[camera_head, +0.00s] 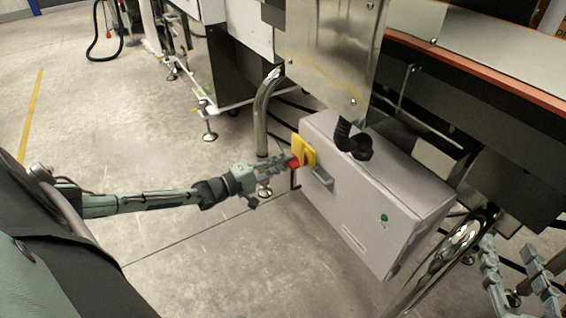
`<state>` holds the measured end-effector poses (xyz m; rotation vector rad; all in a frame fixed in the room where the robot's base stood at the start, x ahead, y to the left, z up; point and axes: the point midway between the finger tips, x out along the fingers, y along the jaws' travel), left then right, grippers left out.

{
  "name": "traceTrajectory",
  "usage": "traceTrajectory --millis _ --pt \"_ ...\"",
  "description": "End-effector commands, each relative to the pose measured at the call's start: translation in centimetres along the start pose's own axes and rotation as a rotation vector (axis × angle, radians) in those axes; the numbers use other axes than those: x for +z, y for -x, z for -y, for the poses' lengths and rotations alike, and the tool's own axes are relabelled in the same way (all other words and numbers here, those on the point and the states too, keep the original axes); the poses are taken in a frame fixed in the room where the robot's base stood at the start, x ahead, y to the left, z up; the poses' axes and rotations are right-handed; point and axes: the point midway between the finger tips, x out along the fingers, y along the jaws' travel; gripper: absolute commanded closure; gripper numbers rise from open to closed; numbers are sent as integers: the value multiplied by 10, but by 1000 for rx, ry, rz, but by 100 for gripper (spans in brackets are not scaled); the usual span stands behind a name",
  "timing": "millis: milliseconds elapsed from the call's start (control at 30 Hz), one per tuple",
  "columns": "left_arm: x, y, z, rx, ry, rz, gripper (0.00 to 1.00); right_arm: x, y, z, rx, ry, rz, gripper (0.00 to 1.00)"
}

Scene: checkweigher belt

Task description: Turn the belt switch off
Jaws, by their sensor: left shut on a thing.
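The belt switch is a red knob (294,163) on a yellow plate (308,151), on the left side of a grey control box (370,205). My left gripper (289,165) reaches in from the left and is shut on the red knob. The fingers hide part of the knob, so I cannot tell its exact angle. My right gripper (517,265) is at the lower right corner, open and empty, with its two fingers apart. It is away from the switch.
A green button (384,217) is on the box front. A bent metal pipe (262,115) stands close behind my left gripper. A black hose (354,143) and steel panel (330,60) hang above the box. The concrete floor (150,120) at left is mostly clear.

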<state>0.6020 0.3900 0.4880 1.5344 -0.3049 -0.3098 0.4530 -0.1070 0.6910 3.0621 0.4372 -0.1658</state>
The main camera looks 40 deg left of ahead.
Motion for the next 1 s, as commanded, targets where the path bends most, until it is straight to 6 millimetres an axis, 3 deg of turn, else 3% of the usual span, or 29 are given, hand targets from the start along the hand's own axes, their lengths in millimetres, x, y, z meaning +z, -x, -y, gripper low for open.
traceTrajectory --millis 200,233,400,767,1000 --pt "0 0 0 0 4 0 100 1 0 -1 3 1 4 60" --pt "0 0 0 0 4 0 83 1 0 -1 3 1 4 60" --pt "0 0 0 0 2 0 66 3 1 -2 4 1 10 60" --pt "0 8 1 -2 1 0 66 7 1 -2 7 -1 19 60" --pt "0 53 2 -7 0 1 66 5 1 -2 5 0 15 60"
